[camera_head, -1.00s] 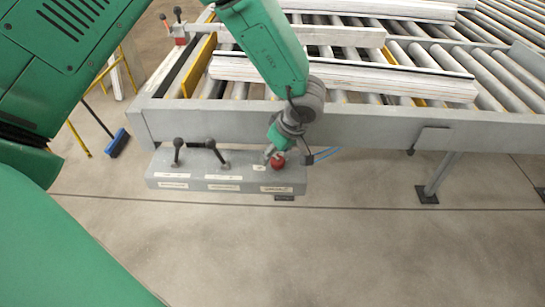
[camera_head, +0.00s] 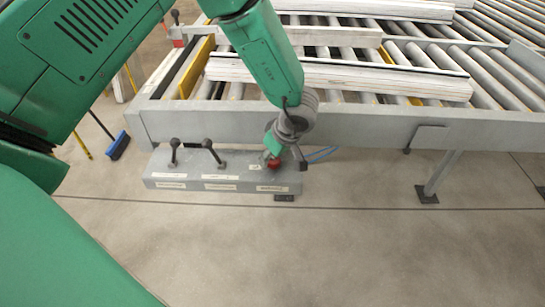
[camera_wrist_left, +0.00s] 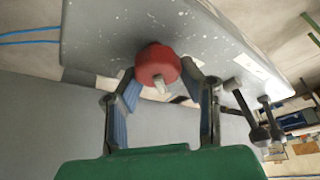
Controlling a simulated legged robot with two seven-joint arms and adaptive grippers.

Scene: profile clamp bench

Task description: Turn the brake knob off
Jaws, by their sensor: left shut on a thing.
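The red brake knob (camera_head: 274,164) sits at the right end of the grey control box, below the conveyor frame. It also shows in the left wrist view (camera_wrist_left: 157,62), round, with a small pale tab on the side facing my camera. My left gripper (camera_head: 270,157) is at the knob, its two fingers on either side of it, shut on it. The fingers partly cover the knob in the head view. My right gripper is in neither view.
The grey control box (camera_head: 160,179) carries two black ball-ended levers (camera_head: 212,152) left of the knob and several labels. The roller conveyor's grey front beam (camera_head: 370,131) runs just behind. A blue-headed broom (camera_head: 118,145) stands at the left.

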